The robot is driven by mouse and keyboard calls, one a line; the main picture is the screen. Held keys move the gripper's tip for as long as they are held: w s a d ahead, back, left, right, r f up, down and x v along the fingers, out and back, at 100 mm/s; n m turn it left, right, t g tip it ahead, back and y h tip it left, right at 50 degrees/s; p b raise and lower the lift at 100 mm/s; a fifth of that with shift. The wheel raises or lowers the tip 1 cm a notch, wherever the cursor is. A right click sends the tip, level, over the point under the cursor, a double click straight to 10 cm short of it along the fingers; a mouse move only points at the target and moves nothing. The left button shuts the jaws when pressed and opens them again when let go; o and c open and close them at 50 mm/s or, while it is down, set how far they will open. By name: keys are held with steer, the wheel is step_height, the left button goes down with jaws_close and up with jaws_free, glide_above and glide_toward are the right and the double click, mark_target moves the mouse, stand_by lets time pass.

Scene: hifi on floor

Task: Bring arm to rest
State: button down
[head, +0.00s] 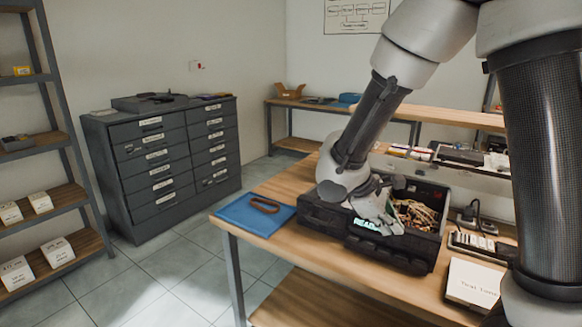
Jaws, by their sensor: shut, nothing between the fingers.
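My arm reaches in from the upper right and bends down over the wooden workbench (279,184). My gripper (391,228) is shut and empty. It is low over a black open case (335,228), near a small lit display on the case's front. The fingertips are small in the picture, and I cannot tell whether they touch the case. The wrist hides the case's left part. Brownish small items (416,214) lie in its right part.
A blue mat (245,215) with a brown loop (265,205) lies left of the case. A white box (472,281) and a power strip (480,246) are at right. A grey drawer cabinet (165,160) and shelves (62,195) stand left. Tiled floor (180,270) between them is clear.

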steer(key=s+d+r+m+t+y, duration=0.1)
steer(key=s+d+r+m+y, duration=0.2)
steer(key=s+r, duration=0.4)
steer(key=s+d+r+m+t+y, duration=0.2)
steer(key=s+d+r+m+y, duration=0.2)
steer(key=s+d+r+m, duration=0.2)
steer(key=s+r+m, duration=0.2)
steer(key=s, duration=0.2)
steer(key=shift+d+m+t, duration=0.25)
steer(key=shift+m+t, duration=0.05)
